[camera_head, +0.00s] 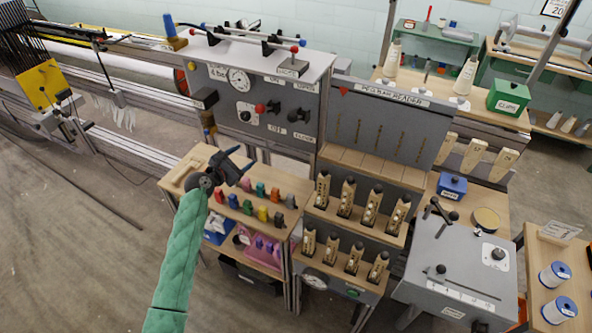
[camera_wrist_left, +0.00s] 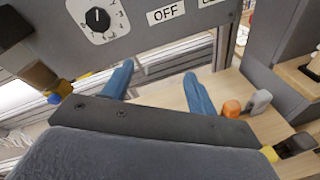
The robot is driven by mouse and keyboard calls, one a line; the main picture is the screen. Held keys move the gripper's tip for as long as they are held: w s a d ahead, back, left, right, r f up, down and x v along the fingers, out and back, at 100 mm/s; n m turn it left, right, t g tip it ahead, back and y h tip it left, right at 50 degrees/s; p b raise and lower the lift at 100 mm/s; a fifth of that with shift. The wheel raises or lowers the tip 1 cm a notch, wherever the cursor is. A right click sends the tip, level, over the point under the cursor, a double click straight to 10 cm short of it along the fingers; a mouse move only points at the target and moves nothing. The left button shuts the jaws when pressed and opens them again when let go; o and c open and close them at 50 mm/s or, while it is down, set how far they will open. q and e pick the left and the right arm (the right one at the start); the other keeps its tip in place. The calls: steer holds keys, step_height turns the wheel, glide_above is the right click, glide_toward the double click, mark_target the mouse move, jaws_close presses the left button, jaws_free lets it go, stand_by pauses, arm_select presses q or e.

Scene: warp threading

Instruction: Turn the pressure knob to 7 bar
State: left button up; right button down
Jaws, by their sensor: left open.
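A black knob on a white dial plate (camera_head: 246,112) is on the front of the grey upright panel, below a round white gauge (camera_head: 238,79). My left gripper (camera_head: 243,160) is in front of and below the panel, apart from the knob. In the left wrist view its two blue fingers (camera_wrist_left: 158,80) are spread with nothing between them. The gauge reading cannot be told. My right gripper is not in view.
An OFF label (camera_wrist_left: 166,13) is right of the knob. Below is a wooden shelf (camera_head: 190,163) with several coloured pieces. A peg rack with labelled wooden pieces (camera_head: 348,193) stands to the right.

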mark_target(244, 118)
arm_select(q)
steer(key=w+a+r+n+t, duration=0.1)
steer(key=w+n, duration=0.1)
steer(key=w, duration=0.2)
steer(key=w+a+r+n+t+p, duration=0.1)
steer(key=w+r+n, duration=0.1)
steer(key=w, duration=0.3)
steer(key=w+a+r+n+t+y, duration=0.1)
steer(key=w+r+n, duration=0.1)
steer(key=w+n, duration=0.1)
steer(key=shift+w+p, duration=0.3)
steer(key=shift+w, duration=0.4)
steer(key=shift+x, duration=0.95)
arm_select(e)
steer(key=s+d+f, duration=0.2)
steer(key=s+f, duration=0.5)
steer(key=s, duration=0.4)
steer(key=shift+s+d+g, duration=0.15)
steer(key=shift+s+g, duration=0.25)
arm_select(q)
steer(key=shift+c, duration=0.5)
steer(key=c, duration=0.9)
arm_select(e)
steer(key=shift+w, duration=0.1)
arm_select(q)
steer(key=shift+f, duration=0.1)
